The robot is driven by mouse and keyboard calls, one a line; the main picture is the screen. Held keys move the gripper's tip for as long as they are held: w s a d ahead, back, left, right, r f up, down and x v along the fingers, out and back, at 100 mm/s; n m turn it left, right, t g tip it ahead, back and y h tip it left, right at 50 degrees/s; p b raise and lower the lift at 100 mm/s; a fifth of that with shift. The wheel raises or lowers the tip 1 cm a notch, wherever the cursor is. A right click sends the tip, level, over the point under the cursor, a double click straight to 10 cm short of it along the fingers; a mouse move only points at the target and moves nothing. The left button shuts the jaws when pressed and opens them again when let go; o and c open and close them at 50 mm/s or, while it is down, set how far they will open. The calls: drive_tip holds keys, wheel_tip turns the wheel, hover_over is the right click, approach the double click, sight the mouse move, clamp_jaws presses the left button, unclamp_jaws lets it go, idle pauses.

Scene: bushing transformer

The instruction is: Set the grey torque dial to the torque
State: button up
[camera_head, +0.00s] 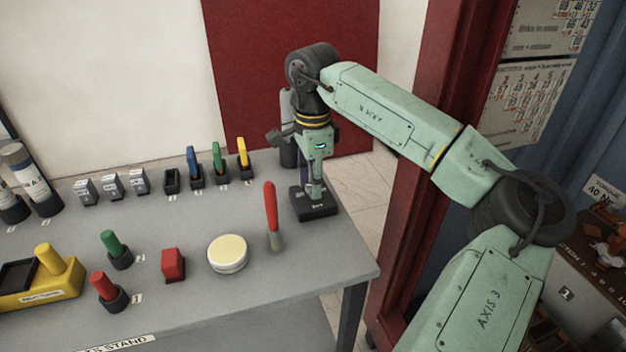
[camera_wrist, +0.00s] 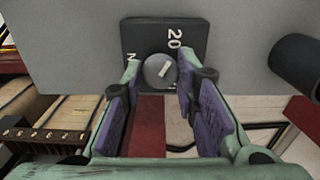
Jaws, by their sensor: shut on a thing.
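The grey torque dial (camera_wrist: 160,70) is a round knob with a pale pointer mark. It sits on a black base (camera_wrist: 140,32) with white markings; "20" and an "N" are readable and the rest is hidden. The pointer leans up and right in the wrist view. In the head view the black base (camera_head: 314,207) stands near the table's right end. My gripper (camera_wrist: 162,74) is shut on the dial, one finger on each side, pointing down from above in the head view (camera_head: 316,185). A sign (camera_head: 604,192) at the right appears to read "Torque 40 Nm".
The grey table (camera_head: 190,300) also holds a red-handled tool (camera_head: 271,210), a cream round tin (camera_head: 228,253), a red block (camera_head: 173,265) and several coloured-handled tools. A dark cylinder (camera_wrist: 298,62) stands beside the base. A red post (camera_head: 420,190) rises at the right.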

drive_tip(key=shift+m, duration=0.4)
clamp_jaws()
drive_tip(key=m+b, duration=0.2)
drive_tip(key=m, duration=0.2)
drive_tip(key=shift+m+b, duration=0.3)
drive_tip(key=shift+m, duration=0.1)
drive_tip(key=m+b, duration=0.1)
drive_tip(key=m, duration=0.5)
drive_tip(key=shift+b, duration=0.4)
drive_tip(key=m+b, duration=0.1)
drive_tip(key=m, duration=0.5)
drive_tip(key=shift+m, duration=0.4)
drive_tip(key=m+b, duration=0.1)
drive_tip(key=m, duration=0.4)
drive_tip(key=shift+b, duration=0.3)
drive_tip(key=shift+m, duration=0.4)
drive_tip(key=o, duration=1.1)
unclamp_jaws()
drive_tip(key=shift+o, duration=0.2)
